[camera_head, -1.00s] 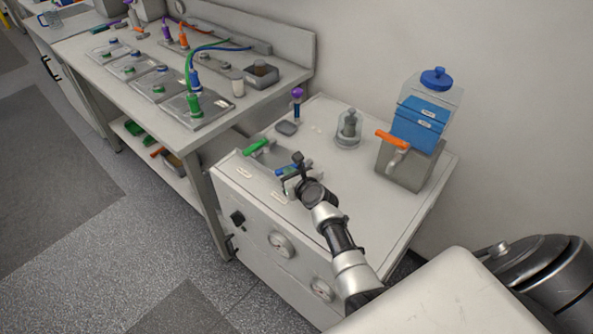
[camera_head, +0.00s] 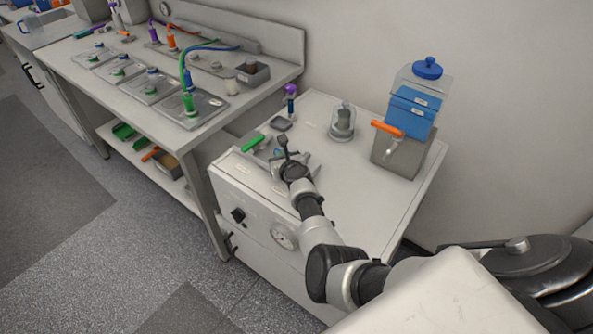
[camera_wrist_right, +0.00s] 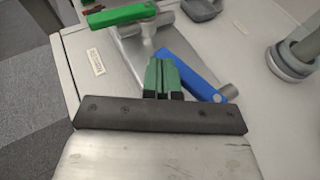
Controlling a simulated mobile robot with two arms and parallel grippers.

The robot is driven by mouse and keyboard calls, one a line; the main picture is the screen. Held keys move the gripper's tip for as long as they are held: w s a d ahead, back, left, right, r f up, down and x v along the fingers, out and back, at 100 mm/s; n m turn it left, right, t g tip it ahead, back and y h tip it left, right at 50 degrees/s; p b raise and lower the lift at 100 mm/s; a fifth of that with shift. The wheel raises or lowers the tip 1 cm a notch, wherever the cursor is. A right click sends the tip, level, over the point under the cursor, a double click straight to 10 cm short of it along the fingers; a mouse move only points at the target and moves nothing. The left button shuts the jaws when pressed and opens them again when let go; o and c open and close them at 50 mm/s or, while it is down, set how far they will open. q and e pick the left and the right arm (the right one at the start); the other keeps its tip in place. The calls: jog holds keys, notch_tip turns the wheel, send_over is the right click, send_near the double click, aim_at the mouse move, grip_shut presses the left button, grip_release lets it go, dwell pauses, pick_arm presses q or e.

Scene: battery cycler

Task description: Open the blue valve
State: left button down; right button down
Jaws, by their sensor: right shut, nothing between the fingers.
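The blue valve handle (camera_wrist_right: 192,75) shows in the right wrist view, lying diagonally with its lower right end at a metal pivot. In the head view it is mostly hidden by my right gripper. My right gripper (camera_head: 283,150) is shut and empty at the valve panel on the white cabinet. In the right wrist view its green fingertips (camera_wrist_right: 163,79) are together, close beside the blue handle on its left. I cannot tell whether they touch it. My left gripper is not in view.
A green valve handle (camera_head: 254,143) lies beside the blue one. A glass-covered weight (camera_head: 342,122), a purple-capped vial (camera_head: 290,100) and a blue container with an orange-handled tap (camera_head: 389,128) stand on the cabinet (camera_head: 345,190).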

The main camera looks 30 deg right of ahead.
jog(key=shift+w+d, duration=0.15)
jog(key=shift+w, duration=0.4)
jog(key=shift+w+d+m+h+b, duration=0.15)
jog(key=shift+m+h+b, duration=0.15)
jog(key=shift+m+h, duration=0.15)
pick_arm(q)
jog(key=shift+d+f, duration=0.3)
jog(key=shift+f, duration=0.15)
pick_arm(e)
jog(key=shift+w+m+h, duration=0.1)
jog(key=shift+m+h, duration=0.15)
jog(key=shift+h, duration=0.2)
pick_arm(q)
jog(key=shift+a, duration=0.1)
pick_arm(e)
jog(key=shift+d, duration=0.1)
